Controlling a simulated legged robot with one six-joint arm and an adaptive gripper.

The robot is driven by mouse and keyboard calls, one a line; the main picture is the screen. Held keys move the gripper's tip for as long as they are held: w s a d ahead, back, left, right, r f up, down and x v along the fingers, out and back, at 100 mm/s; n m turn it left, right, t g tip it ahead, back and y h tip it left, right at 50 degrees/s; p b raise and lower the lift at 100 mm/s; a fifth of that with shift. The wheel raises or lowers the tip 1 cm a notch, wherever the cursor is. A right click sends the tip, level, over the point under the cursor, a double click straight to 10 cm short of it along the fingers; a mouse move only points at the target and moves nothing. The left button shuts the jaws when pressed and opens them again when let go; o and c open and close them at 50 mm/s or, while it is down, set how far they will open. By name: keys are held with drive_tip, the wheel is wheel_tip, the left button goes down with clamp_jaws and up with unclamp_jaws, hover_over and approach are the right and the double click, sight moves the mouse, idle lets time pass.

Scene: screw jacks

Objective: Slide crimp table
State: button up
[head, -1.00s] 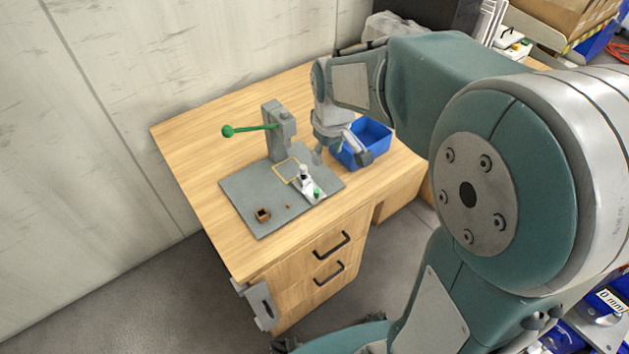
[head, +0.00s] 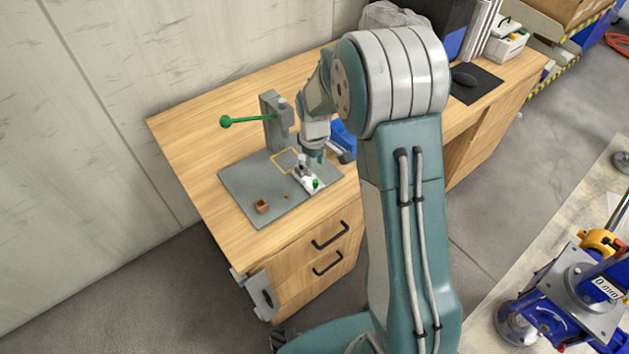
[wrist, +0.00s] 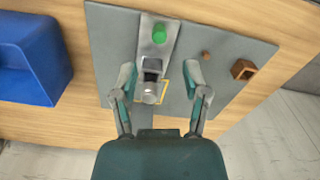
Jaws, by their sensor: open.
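A small brown open box (head: 262,206) and a tiny brown piece (head: 286,196) lie on the plate. A blue bin (wrist: 32,60) stands beside the plate, mostly hidden in the head view. The wooden bench (head: 190,150) is clear to the left.

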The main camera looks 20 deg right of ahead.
sight(315, 180)
wheel_tip(315, 180, down, 7)
drive_tip(key=shift+d+f, duration=0.1)
drive_tip(key=shift+f, duration=0.1)
clamp_jaws()
